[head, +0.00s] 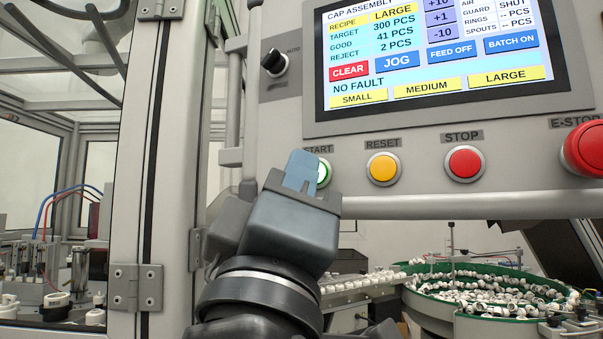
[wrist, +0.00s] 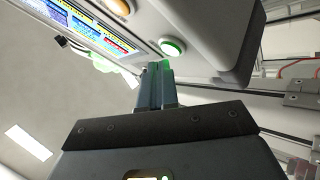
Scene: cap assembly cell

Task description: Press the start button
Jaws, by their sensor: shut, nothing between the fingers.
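The start button (head: 323,172) is a green-and-white round button in a metal ring, under the START label at the left of the control panel. In the head view my gripper (head: 301,160) covers its left part. In the wrist view the start button (wrist: 172,47) shows whole, with its green cap just beyond the tips of my gripper (wrist: 159,66). My gripper is shut and empty, its fingers pointing at the panel. A small gap seems to show between fingertips and button in the wrist view; I cannot tell its depth.
The yellow reset button (head: 383,168), red stop button (head: 465,163) and red e-stop (head: 586,148) sit to the right. A touchscreen (head: 435,50) is above, a selector knob (head: 275,63) at upper left. A rail (head: 470,206) runs below. A green bowl of caps (head: 430,306) stands lower right.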

